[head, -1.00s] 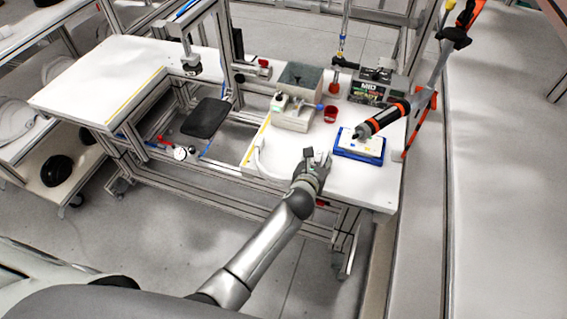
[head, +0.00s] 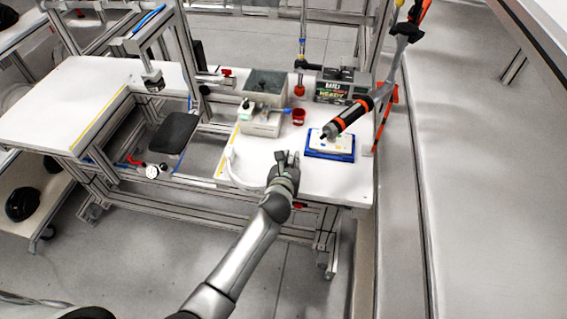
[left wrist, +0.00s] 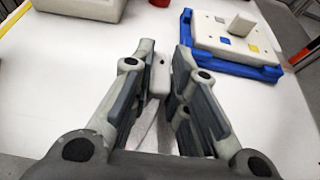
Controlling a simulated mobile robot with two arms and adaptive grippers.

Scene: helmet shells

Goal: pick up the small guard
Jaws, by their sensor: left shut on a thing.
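My left gripper (head: 287,159) is over the front part of the white workbench, left of a blue-edged fixture. In the left wrist view its fingers (left wrist: 166,50) are closed around a small pale grey piece (left wrist: 158,79), which looks like the small guard. The fingers hide much of its sides and lower part. In the head view the piece is too small and covered to make out. My right gripper is not in view.
The blue fixture (head: 312,154) with a white plate lies just right of my gripper. An orange and black tool (head: 349,116) hangs above it. A red cup (head: 298,117), a grey bin (head: 267,82) and a dark box (head: 340,86) stand farther back.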

